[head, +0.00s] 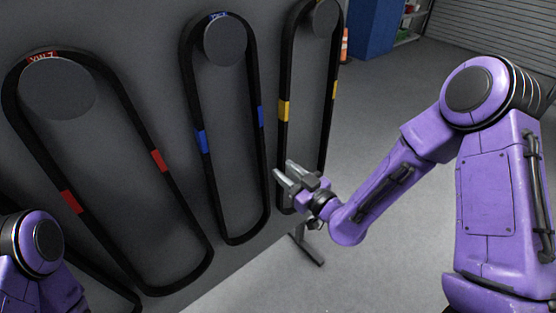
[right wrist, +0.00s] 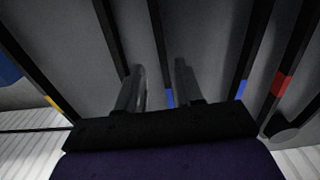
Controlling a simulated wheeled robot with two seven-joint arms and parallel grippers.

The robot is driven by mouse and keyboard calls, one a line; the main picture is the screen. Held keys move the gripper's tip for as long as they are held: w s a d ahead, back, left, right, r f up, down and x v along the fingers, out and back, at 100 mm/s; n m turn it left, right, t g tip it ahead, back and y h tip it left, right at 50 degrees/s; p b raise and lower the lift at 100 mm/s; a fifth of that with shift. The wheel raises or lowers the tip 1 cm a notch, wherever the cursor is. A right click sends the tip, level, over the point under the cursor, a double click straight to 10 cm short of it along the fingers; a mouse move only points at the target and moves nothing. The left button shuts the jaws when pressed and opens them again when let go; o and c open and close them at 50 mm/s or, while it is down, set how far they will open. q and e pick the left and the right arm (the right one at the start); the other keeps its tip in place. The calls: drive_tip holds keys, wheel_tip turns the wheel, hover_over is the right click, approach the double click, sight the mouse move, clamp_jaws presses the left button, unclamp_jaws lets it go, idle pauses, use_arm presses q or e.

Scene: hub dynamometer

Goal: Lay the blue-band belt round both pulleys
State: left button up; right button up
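The blue-band belt (head: 203,165) is a long black loop with two blue bands. It hangs from a round dark peg (head: 225,42) on a grey board, in the middle of the hanging belts. My right gripper (head: 283,175) is open and empty, just right of this belt's right-hand strand in the head view. In the right wrist view the open fingers (right wrist: 160,80) point at the board; a blue-banded strand (right wrist: 169,97) shows between them, apparently beyond the fingertips. My left arm shows at the lower left, its gripper out of view. I cannot make out the pulleys.
A red-band belt (head: 158,160) hangs to the left and a yellow-band belt (head: 283,110) to the right, partly behind my right gripper. A blue cabinet (head: 374,25) and an orange-white cone (head: 344,45) stand behind. The floor at right is mostly clear.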

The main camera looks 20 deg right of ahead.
sight(264, 149)
drive_tip(key=x, duration=1)
drive_tip(key=shift+w+a+f, duration=0.1)
drive_tip(key=shift+w+f, duration=0.05)
drive_tip(key=shift+w, duration=0.15)
clamp_jaws()
drive_tip(key=shift+r+p, duration=0.5)
drive_tip(key=shift+r, duration=0.35)
drive_tip(key=b+v, duration=0.1)
drive_tip(key=v, duration=0.9)
